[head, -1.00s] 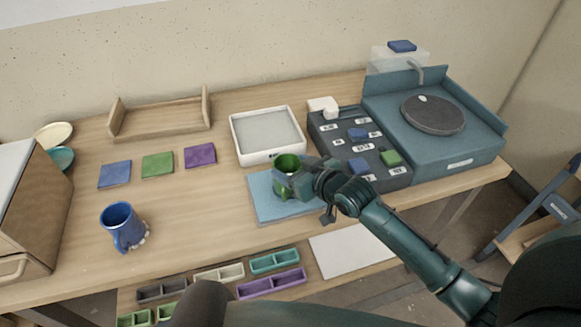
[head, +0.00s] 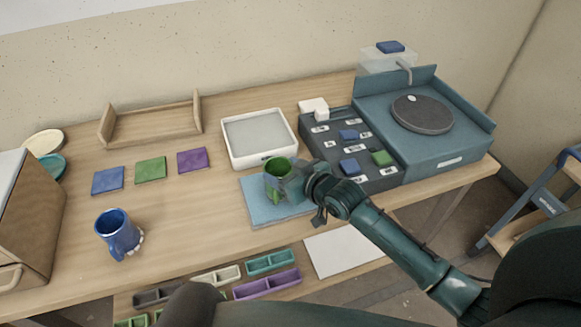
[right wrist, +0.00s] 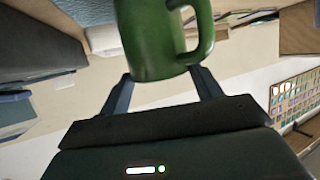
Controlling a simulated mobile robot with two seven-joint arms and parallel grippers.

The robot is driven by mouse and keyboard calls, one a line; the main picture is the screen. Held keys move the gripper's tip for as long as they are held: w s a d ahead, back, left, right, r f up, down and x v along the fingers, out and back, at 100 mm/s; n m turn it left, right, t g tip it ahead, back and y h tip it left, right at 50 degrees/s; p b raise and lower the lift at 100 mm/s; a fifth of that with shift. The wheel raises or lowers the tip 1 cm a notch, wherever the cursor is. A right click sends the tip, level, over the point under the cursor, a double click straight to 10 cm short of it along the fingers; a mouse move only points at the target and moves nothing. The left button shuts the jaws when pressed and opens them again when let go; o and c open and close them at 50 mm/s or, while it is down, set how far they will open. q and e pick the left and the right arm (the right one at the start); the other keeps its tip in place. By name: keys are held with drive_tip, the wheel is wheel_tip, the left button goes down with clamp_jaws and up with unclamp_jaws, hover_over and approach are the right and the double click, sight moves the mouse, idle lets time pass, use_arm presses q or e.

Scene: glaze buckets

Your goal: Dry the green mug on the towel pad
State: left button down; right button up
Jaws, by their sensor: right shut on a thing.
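The green mug (head: 277,168) is over the light blue towel pad (head: 254,205) in the head view. My right gripper (head: 292,182) is shut on the mug from its right side. The mug also fills the top middle of the right wrist view (right wrist: 160,40), between the two fingers (right wrist: 163,88), with its handle to the right. Whether the mug's base touches the pad cannot be told. The gripper and arm cover the pad's right part. My left gripper is not in view.
A white tray (head: 228,150) stands just behind the pad. A dark panel with blue and green blocks (head: 325,152) is to the right, beside a blue unit with a round wheel (head: 422,114). A blue mug (head: 117,236) stands at the left. The table between is clear.

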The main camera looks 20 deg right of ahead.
drive_tip(key=shift+a, duration=0.2)
drive_tip(key=shift+a+p, duration=0.35)
drive_tip(key=shift+a, duration=0.75)
wheel_tip(320, 180, up, 8)
drive_tip(key=p, duration=0.1)
idle(0.3)
idle(0.5)
